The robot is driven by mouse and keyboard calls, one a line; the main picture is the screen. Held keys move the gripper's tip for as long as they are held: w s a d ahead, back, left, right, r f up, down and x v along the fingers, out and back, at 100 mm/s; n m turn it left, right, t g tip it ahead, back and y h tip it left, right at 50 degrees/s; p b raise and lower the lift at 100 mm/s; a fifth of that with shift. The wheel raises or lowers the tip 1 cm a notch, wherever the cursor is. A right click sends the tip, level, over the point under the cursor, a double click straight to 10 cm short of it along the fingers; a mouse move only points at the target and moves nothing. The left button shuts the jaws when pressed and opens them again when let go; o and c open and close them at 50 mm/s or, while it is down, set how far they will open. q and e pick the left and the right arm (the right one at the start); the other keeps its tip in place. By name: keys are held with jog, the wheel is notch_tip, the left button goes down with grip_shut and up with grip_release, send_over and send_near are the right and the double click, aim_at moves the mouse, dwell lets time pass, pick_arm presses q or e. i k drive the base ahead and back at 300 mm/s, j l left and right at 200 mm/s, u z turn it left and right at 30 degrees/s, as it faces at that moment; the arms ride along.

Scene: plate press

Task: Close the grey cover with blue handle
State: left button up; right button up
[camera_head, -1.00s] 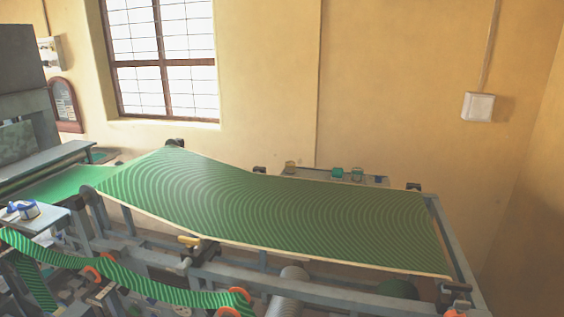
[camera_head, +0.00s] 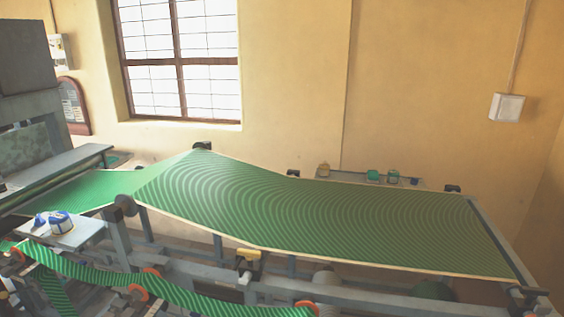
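I cannot make out a grey cover with a blue handle in this view. A grey press (camera_head: 30,135) stands at the left edge, partly cut off by the frame, with a grey slab (camera_head: 55,165) on its near side. A grey plate (camera_head: 88,232) in front of it bears small blue-and-white items (camera_head: 60,222). Neither of my grippers is in view.
A long frame carrying a green striped sheet (camera_head: 330,215) fills the middle and right. A striped green band with orange rollers (camera_head: 137,292) runs along the lower left. Small jars (camera_head: 373,176) stand on a ledge behind. The wall closes off the back.

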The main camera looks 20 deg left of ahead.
aim_at(22, 149)
jog(key=j, duration=0.65)
jog(key=k+j, duration=0.1)
jog(key=j, duration=0.55)
jog(key=j+z, duration=0.1)
jog(key=j, duration=0.55)
jog(key=k+j, duration=0.15)
jog(key=j, duration=1.15)
jog(key=k+j, duration=0.1)
jog(key=j, duration=0.25)
jog(key=k+j, duration=0.15)
jog(key=j, duration=0.2)
jog(key=k+j+z, duration=0.1)
jog(key=j, duration=0.3)
jog(key=k+j, duration=0.2)
jog(key=j, duration=0.2)
jog(key=k+j, duration=0.2)
jog(key=j, duration=0.15)
jog(key=k+j+z, duration=0.1)
jog(key=j, duration=0.3)
jog(key=k+j, duration=0.55)
jog(key=j, duration=0.2)
jog(key=k+j, duration=0.1)
jog(key=j, duration=0.25)
jog(key=k+j, duration=0.1)
jog(key=j, duration=0.25)
jog(key=k+j+z, duration=0.1)
jog(key=j, duration=1.35)
